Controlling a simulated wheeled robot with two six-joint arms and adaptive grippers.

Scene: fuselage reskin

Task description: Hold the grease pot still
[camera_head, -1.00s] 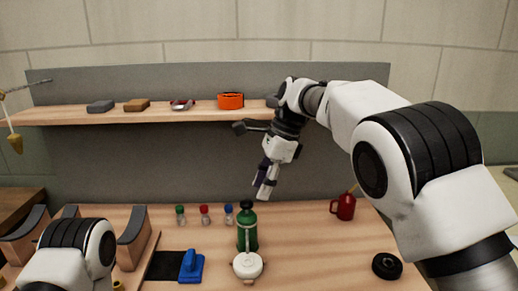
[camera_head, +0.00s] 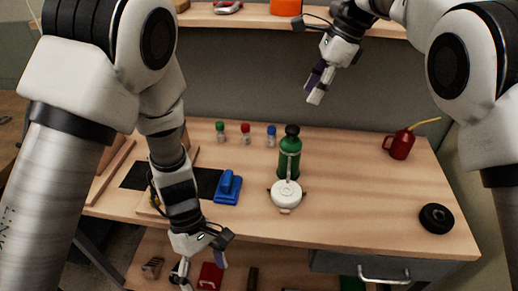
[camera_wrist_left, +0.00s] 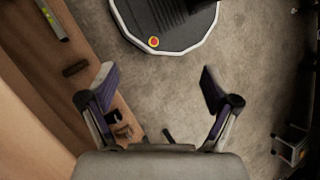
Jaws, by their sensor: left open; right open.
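A white round pot (camera_head: 286,193) with a lid and small side lugs, likely the grease pot, stands upright on the workbench (camera_head: 340,220), in front of a green bottle (camera_head: 289,155). Nothing grips it. My left gripper (camera_head: 198,272) is open and empty at the bench's front edge, low and left of the pot. In the left wrist view my open left gripper (camera_wrist_left: 158,82) has only floor between its fingers; the pot is not seen there. My right gripper (camera_head: 318,88) hangs empty and open above the back of the bench, clear of the pot.
A blue tool (camera_head: 228,187) lies left of the pot by a black mat (camera_head: 135,176). Small bottles (camera_head: 246,134) stand behind. A red oil can (camera_head: 400,145) and black ring (camera_head: 436,218) are at right. A lower shelf (camera_head: 130,270) holds loose items. Bench right of the pot is clear.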

